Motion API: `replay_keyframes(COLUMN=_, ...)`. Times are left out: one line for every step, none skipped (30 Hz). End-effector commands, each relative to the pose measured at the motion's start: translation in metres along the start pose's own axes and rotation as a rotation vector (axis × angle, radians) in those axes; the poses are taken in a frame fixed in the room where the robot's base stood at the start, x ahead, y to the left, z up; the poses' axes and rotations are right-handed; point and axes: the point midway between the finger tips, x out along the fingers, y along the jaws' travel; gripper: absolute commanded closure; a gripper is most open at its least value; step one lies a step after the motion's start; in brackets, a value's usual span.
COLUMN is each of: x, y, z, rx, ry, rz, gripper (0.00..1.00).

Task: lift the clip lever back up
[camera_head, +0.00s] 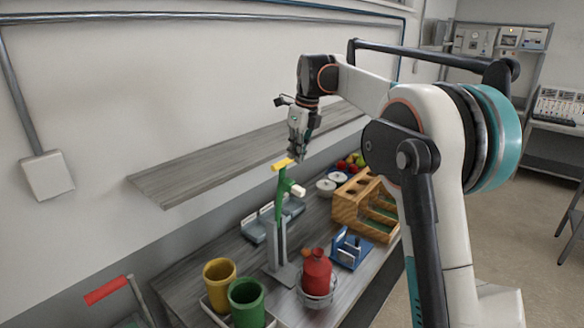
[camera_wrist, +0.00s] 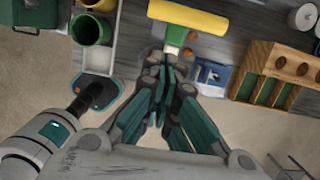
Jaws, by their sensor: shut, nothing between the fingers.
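A green clip lever (camera_head: 280,190) with a yellow grip (camera_head: 283,164) stands on a grey upright post (camera_head: 276,245) on the bench. A short white peg sticks out from its right side. In the wrist view the yellow grip (camera_wrist: 188,17) lies across the top, with a bit of green (camera_wrist: 176,36) below it. My gripper (camera_head: 296,156) is shut and empty, pointing down just above and right of the yellow grip. In the wrist view my fingertips (camera_wrist: 168,62) are together just below the grip. I cannot tell whether they touch the lever.
Yellow (camera_head: 219,284) and green (camera_head: 246,302) cups stand in a tray left of the post. A red bottle (camera_head: 316,272), a blue holder (camera_head: 350,249) and a wooden rack (camera_head: 348,207) stand right. A shelf (camera_head: 190,180) juts from the wall behind. A red-handled lever (camera_head: 107,291) is front left.

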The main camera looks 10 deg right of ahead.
Motion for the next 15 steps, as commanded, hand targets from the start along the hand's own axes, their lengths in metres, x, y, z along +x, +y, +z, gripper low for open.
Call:
replay_keyframes(x=-0.009, y=0.001, z=0.002, rx=0.000, ry=0.000, rz=0.000, gripper=1.00)
replay_keyframes(x=-0.014, y=0.001, z=0.003, rx=0.000, ry=0.001, rz=0.000, gripper=1.00)
replay_keyframes(x=-0.019, y=0.001, z=0.004, rx=0.000, ry=0.001, rz=0.000, gripper=1.00)
replay_keyframes(x=-0.023, y=0.000, z=0.005, rx=0.000, ry=0.001, rz=0.000, gripper=1.00)
replay_keyframes(x=-0.026, y=0.000, z=0.005, rx=0.000, ry=0.001, rz=0.000, gripper=1.00)
replay_keyframes(x=-0.030, y=0.000, z=0.006, rx=0.000, ry=0.001, rz=0.000, gripper=1.00)
replay_keyframes(x=-0.032, y=0.000, z=0.006, rx=0.000, ry=0.001, rz=0.000, gripper=1.00)
replay_keyframes(x=-0.033, y=0.000, z=0.007, rx=0.000, ry=0.001, rz=0.000, gripper=1.00)
replay_keyframes(x=-0.035, y=0.000, z=0.007, rx=0.000, ry=0.001, rz=0.000, gripper=1.00)
replay_keyframes(x=-0.036, y=0.000, z=0.007, rx=0.000, ry=0.002, rz=0.000, gripper=1.00)
replay_keyframes(x=-0.037, y=0.000, z=0.007, rx=0.000, ry=0.002, rz=0.000, gripper=1.00)
replay_keyframes(x=-0.038, y=0.000, z=0.007, rx=0.000, ry=0.002, rz=0.000, gripper=1.00)
replay_keyframes(x=-0.038, y=0.000, z=0.008, rx=0.000, ry=0.002, rz=0.000, gripper=1.00)
replay_keyframes(x=-0.038, y=0.000, z=0.008, rx=0.000, ry=0.002, rz=0.000, gripper=1.00)
replay_keyframes(x=-0.038, y=0.000, z=0.007, rx=0.000, ry=0.002, rz=0.000, gripper=1.00)
